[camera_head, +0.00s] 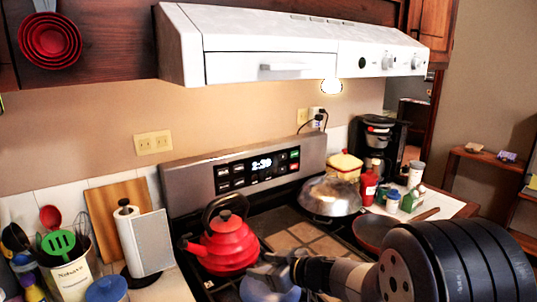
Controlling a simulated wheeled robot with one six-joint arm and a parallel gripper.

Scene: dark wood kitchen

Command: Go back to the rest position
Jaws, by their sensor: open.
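My gripper (276,266) is open and appears empty. It is over the front of the stove (275,215), low in the middle of the view. My dark arm link fills the lower right and hides part of the stove front. A red kettle (226,243) with a black handle stands on the stove just left of my gripper; I cannot tell how large the gap between them is.
A silver domed lid (330,194) sits at the back right of the stove, with a dark pan (377,232) before it. Bottles and a coffee maker (381,140) stand right. A paper towel holder (143,240) and utensil crock (73,275) stand left. A white hood (290,45) hangs above.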

